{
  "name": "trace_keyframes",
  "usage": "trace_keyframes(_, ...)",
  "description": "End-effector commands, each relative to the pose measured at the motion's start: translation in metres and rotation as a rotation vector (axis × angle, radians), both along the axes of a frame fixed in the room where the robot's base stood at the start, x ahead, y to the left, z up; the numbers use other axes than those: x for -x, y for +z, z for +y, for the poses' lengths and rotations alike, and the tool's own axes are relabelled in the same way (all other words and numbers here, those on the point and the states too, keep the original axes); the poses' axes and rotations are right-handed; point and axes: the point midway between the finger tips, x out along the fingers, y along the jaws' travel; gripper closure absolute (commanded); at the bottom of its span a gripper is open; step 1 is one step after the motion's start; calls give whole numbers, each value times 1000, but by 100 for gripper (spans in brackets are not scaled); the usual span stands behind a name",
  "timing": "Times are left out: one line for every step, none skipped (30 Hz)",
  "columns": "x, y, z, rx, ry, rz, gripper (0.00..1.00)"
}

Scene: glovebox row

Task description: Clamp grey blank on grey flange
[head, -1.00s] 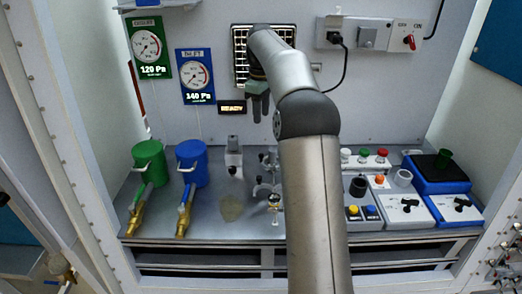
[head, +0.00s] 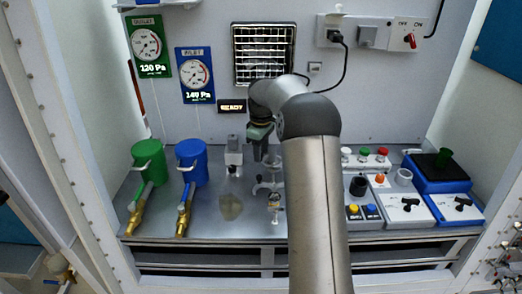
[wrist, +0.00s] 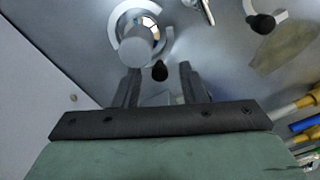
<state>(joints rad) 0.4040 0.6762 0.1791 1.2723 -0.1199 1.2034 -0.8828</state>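My gripper (head: 260,148) hangs over the bench left of my forearm. A second pale curved piece (wrist: 265,15) with a black knob is at the upper right. In the head view, grey fittings (head: 268,187) stand on the bench below my gripper. I cannot tell which part is the blank and which the flange.
A grey upright fitting (head: 233,157) stands left of my gripper. Green (head: 148,160) and blue (head: 191,162) canisters with yellow-ended valves are farther left. Switch boxes (head: 405,208) and a blue device (head: 437,176) fill the right. A dull patch (head: 231,207) lies on the bench.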

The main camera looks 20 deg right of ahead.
Motion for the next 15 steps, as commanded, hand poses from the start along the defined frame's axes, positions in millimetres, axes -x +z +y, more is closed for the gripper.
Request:
trace_keyframes(0,0,0,0,0,0,62)
trace_keyframes(0,0,0,0,0,0,62)
trace_keyframes(0,0,0,0,0,0,62)
trace_keyframes(0,0,0,0,0,0,62)
trace_keyframes(0,0,0,0,0,0,70)
trace_keyframes(0,0,0,0,0,0,82)
trace_keyframes(0,0,0,0,0,0,90)
trace_keyframes(0,0,0,0,0,0,98)
trace_keyframes(0,0,0,0,0,0,100)
trace_keyframes(0,0,0,0,0,0,100)
trace_keyframes(0,0,0,0,0,0,100)
trace_keyframes(0,0,0,0,2,0,100)
trace_keyframes(0,1,0,0,10,0,100)
trace_keyframes(1,1,-1,0,24,0,100)
trace_keyframes(3,1,-1,0,51,0,100)
